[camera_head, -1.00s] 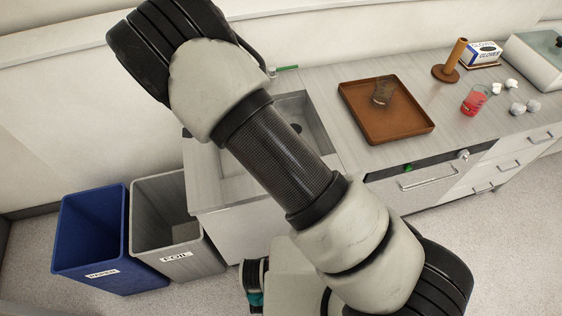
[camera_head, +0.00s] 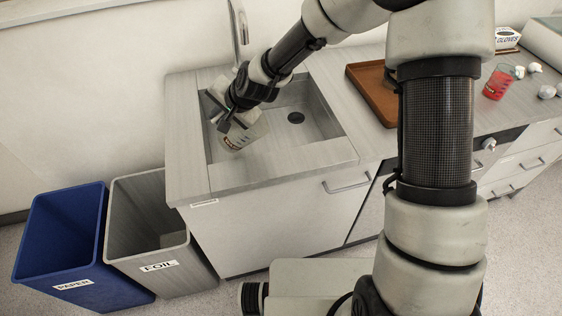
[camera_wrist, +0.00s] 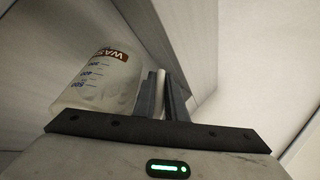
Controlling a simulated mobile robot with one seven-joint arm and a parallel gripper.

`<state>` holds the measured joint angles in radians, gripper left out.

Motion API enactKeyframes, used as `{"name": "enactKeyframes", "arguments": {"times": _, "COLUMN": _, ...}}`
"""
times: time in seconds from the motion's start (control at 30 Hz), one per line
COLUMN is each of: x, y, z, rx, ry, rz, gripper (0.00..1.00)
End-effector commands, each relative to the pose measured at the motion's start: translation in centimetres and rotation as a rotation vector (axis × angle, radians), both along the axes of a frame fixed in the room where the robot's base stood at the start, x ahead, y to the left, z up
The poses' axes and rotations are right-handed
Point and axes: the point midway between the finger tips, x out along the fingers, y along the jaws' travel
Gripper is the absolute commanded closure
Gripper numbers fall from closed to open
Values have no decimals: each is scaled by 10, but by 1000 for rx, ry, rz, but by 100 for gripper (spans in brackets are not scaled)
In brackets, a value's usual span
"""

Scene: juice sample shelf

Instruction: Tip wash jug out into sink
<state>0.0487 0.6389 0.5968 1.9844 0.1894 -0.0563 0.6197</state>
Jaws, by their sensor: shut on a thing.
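The wash jug (camera_head: 243,134) is a clear, graduated vessel with a brown label, held at the left part of the sink (camera_head: 322,128). My gripper (camera_head: 224,122) is shut on it. In the wrist view my fingers (camera_wrist: 166,98) close on a narrow pale part, seemingly the handle, beside the jug's body (camera_wrist: 98,82). The jug looks tilted in the head view. Its label and blue scale marks face the wrist camera. I cannot tell whether liquid is in it or flowing out. The sink floor right of the jug, with its dark drain, is visible.
A tap (camera_head: 239,22) rises behind the sink. A blue paper bin (camera_head: 62,232) and a grey foil bin (camera_head: 150,210) stand left of the cabinet. A brown tray (camera_head: 371,88) and a red-filled beaker (camera_head: 497,83) are on the counter to the right, partly near my arm.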

Motion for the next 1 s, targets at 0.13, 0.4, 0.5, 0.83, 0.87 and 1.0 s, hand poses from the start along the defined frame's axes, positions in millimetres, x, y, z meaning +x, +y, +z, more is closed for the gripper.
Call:
{"name": "enactKeyframes", "arguments": {"times": 0.13, "x": 1, "y": -3, "z": -3, "rx": 37, "ry": -10, "rz": -3, "gripper": 100}}
{"name": "enactKeyframes", "arguments": {"times": 0.4, "x": 0, "y": -6, "z": 1, "rx": 100, "ry": -17, "rz": -3, "gripper": 100}}
{"name": "enactKeyframes", "arguments": {"times": 0.5, "x": 0, "y": -7, "z": 1, "rx": 121, "ry": -22, "rz": -3, "gripper": 100}}
{"name": "enactKeyframes", "arguments": {"times": 0.83, "x": -1, "y": -11, "z": 4, "rx": 183, "ry": -32, "rz": -4, "gripper": 100}}
{"name": "enactKeyframes", "arguments": {"times": 0.87, "x": -1, "y": -11, "z": 5, "rx": 189, "ry": -32, "rz": -3, "gripper": 100}}
{"name": "enactKeyframes", "arguments": {"times": 1.0, "x": -1, "y": -12, "z": 8, "rx": 213, "ry": -34, "rz": -3, "gripper": 100}}
